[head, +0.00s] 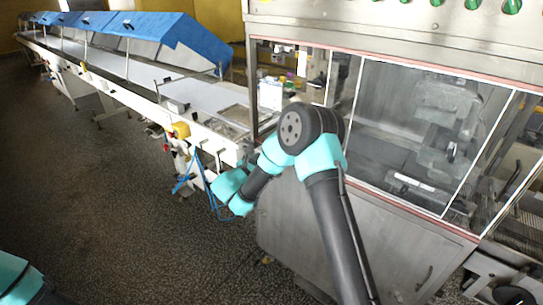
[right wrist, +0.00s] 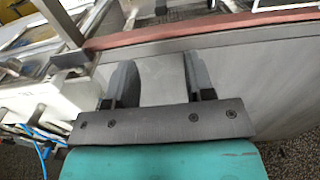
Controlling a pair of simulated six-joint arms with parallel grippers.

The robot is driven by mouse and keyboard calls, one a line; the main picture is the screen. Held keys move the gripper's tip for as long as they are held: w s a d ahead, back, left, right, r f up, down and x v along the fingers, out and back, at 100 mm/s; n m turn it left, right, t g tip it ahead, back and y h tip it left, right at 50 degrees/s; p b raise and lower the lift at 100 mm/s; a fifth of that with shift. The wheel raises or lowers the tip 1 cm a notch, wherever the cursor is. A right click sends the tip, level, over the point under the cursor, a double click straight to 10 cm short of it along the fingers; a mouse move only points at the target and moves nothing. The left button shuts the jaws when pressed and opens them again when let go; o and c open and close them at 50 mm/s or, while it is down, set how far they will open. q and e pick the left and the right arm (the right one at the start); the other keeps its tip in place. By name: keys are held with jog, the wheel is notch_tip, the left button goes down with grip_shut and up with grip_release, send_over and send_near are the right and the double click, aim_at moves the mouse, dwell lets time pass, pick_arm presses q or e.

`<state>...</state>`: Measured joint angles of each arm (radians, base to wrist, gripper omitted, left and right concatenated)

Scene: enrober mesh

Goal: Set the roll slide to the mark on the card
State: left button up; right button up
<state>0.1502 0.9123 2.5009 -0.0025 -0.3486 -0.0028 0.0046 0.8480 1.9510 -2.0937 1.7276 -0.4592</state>
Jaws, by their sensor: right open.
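My right gripper (right wrist: 159,68) shows in the right wrist view with its two dark fingers wide apart and nothing between them. It is in front of the machine's plain grey metal panel (right wrist: 155,88), just below a reddish edge strip (right wrist: 200,28). In the head view my right arm bends down to the left beside the steel cabinet, and its gripper cannot be made out there. Only a teal part of my left arm shows at the lower left corner; the left gripper is out of frame. I cannot pick out the roll slide, its mark or the card.
A steel cabinet with clear windows (head: 405,135) fills the right. A long conveyor (head: 135,75) with blue covers (head: 165,28) runs to the back left. A yellow box (head: 181,130) and blue tubing are by the conveyor's end. The dark speckled floor (head: 90,190) is open.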

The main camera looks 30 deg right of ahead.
jog(key=shift+v, duration=1.1)
jog(key=shift+f, duration=0.1)
